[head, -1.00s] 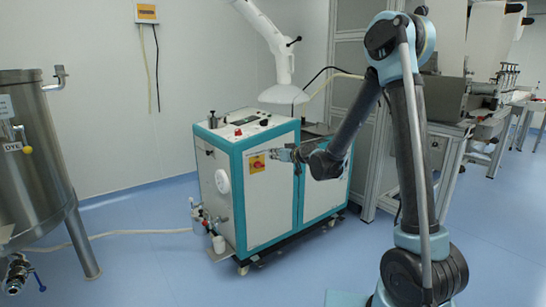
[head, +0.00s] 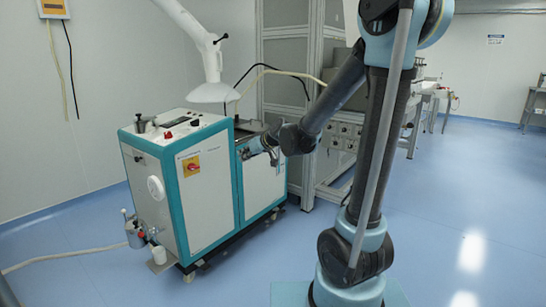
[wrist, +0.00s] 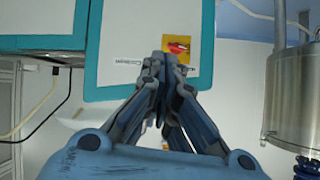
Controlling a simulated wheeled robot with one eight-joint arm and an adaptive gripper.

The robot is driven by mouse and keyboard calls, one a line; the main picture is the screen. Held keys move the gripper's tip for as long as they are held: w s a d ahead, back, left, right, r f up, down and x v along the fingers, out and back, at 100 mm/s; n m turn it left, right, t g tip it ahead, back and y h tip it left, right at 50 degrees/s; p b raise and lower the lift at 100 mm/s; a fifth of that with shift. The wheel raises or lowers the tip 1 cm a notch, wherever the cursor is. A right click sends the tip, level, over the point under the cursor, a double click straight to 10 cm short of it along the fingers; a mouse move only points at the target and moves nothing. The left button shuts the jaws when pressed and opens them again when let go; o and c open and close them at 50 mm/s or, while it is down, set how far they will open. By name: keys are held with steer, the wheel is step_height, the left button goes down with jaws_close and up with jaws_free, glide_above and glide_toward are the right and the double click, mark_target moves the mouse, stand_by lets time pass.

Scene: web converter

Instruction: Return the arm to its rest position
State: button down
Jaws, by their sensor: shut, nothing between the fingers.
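My arm rises at the right of the head view and folds down to the left. My gripper (head: 243,150) is at the right of the machine's front left panel, in front of the teal frame. It also shows in the wrist view (wrist: 168,62), its fingers drawn together with nothing between them. The white and teal machine (head: 206,207) carries a red rotary switch on a yellow plate (head: 191,165). In the wrist view the switch (wrist: 176,46) appears just beyond the fingertips. A gap between gripper and machine is hard to judge.
A white extraction arm (head: 203,45) hangs over the machine. A grey framed cabinet (head: 288,60) stands behind my arm. The steel tank (wrist: 298,95) shows at the right of the wrist view. A hose (head: 65,258) crosses the floor at left. The blue floor at right (head: 450,210) is clear.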

steer(key=s+d+f+m+g+h, duration=0.1)
steer(key=s+d+f+m+h, duration=0.1)
steer(key=s+d, duration=0.8)
steer(key=s+d+f+m+g+h, duration=0.2)
steer(key=s+d+f+m+h, duration=0.1)
steer(key=s+d, duration=0.7)
steer(key=s+d+f+m+g+h, duration=0.2)
steer(key=s+d+f, duration=0.4)
steer(key=s+d, duration=0.5)
steer(key=shift+m+h, duration=0.4)
steer(key=shift+h, duration=0.5)
